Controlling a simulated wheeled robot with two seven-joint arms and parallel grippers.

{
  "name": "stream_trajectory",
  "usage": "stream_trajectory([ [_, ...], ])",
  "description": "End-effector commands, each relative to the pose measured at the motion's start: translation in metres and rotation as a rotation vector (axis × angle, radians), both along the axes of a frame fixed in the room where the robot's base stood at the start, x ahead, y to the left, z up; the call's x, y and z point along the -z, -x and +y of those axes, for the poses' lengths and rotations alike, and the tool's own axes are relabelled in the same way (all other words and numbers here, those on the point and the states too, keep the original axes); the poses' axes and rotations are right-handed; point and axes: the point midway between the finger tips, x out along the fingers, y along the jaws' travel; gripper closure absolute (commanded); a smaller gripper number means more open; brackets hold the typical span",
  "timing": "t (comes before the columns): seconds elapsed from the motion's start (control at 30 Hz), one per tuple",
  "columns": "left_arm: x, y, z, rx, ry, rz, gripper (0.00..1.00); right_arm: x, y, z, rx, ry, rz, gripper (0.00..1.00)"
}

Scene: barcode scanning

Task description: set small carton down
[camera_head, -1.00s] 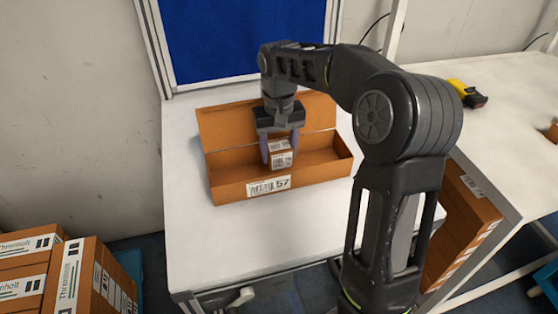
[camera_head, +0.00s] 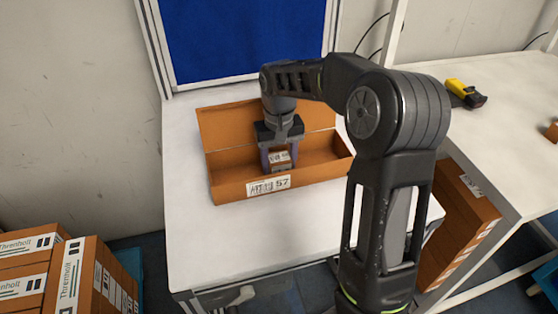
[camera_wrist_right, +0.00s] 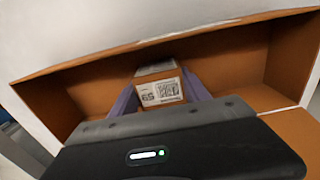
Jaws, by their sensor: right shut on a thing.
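The small carton (camera_head: 279,157) is brown with white printed labels. My right gripper (camera_head: 279,164) is shut on it, with a purple finger on each side. The carton is down inside the open orange-brown box (camera_head: 229,187), behind its front wall, which hides the carton's lower part. In the right wrist view the carton (camera_wrist_right: 159,86) sits between the fingers, over the box's inside. I cannot tell whether it touches the box floor. The box stands on the white table (camera_head: 235,240) with its lid raised at the back. My left gripper is not in view.
A blue panel (camera_head: 245,38) stands behind the table. Stacked labelled cartons (camera_head: 75,275) are at the lower left. A yellow and black scanner (camera_head: 465,93) lies on the side table at the right. The white table's front is clear.

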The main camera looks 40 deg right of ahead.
Motion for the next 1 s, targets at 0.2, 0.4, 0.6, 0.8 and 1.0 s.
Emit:
stream_trajectory([
  [0.2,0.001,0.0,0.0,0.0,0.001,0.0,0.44,0.001,0.0,0.0,0.0,0.0,0.001,0.31],
  [0.4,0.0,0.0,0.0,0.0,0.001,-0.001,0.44,0.001,0.0,0.0,0.0,0.0,0.001,0.24],
  [0.6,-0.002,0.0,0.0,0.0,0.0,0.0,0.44,-0.002,0.0,0.0,0.0,0.0,0.0,0.24],
  [0.8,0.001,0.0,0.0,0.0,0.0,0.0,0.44,-0.02,-0.001,0.0,-0.001,0.0,-0.004,0.24],
  [1.0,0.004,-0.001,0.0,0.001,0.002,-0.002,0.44,-0.058,-0.001,0.0,-0.001,0.001,-0.005,0.24],
])
